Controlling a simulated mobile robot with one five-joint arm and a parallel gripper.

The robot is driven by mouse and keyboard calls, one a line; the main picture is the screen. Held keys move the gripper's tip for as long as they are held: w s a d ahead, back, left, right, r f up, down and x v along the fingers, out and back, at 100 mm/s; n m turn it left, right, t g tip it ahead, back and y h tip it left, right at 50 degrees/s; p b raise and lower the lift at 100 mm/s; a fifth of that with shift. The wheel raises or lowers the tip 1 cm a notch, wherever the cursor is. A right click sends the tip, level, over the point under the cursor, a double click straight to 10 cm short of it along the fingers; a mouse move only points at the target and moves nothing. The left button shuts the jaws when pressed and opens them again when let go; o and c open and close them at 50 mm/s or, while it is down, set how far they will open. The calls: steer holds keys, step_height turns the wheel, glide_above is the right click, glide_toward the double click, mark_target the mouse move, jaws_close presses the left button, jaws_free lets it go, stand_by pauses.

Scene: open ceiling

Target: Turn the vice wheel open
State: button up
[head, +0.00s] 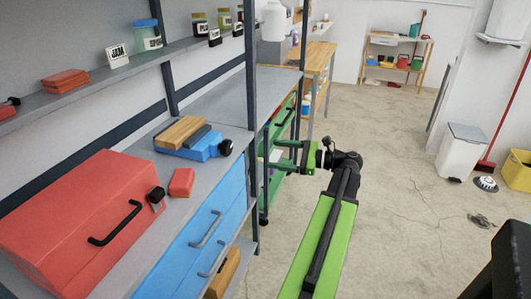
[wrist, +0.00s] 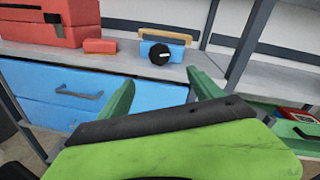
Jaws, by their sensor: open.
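The blue vice (head: 203,148) sits on the grey bench top, with a wooden block (head: 181,132) on its upper side. Its black wheel (head: 225,148) faces the aisle. In the wrist view the vice (wrist: 178,46) is upper centre, and its wheel (wrist: 159,54) shows a small white mark. My gripper (head: 276,155) is out over the aisle, to the right of the wheel and apart from it. In the wrist view the green fingers of my gripper (wrist: 162,90) are spread, with nothing between them, and the wheel lies beyond and between their tips.
A red toolbox (head: 85,215) and a small red block (head: 181,182) stand left of the vice. Blue drawers (head: 205,235) lie under the bench. A dark shelf post (head: 251,90) rises right of the vice. The concrete floor (head: 400,220) is mostly clear.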

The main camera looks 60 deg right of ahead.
steer(key=shift+s, duration=0.2)
steer(key=m+h+b, duration=0.1)
steer(key=m+b, duration=0.1)
steer(key=m, duration=0.3)
glide_toward(230, 149)
steer(key=shift+t, duration=0.4)
steer(key=x, duration=0.9)
steer(key=shift+w+a+f, duration=0.25)
steer(key=shift+w+f, duration=0.05)
steer(key=shift+w, duration=0.05)
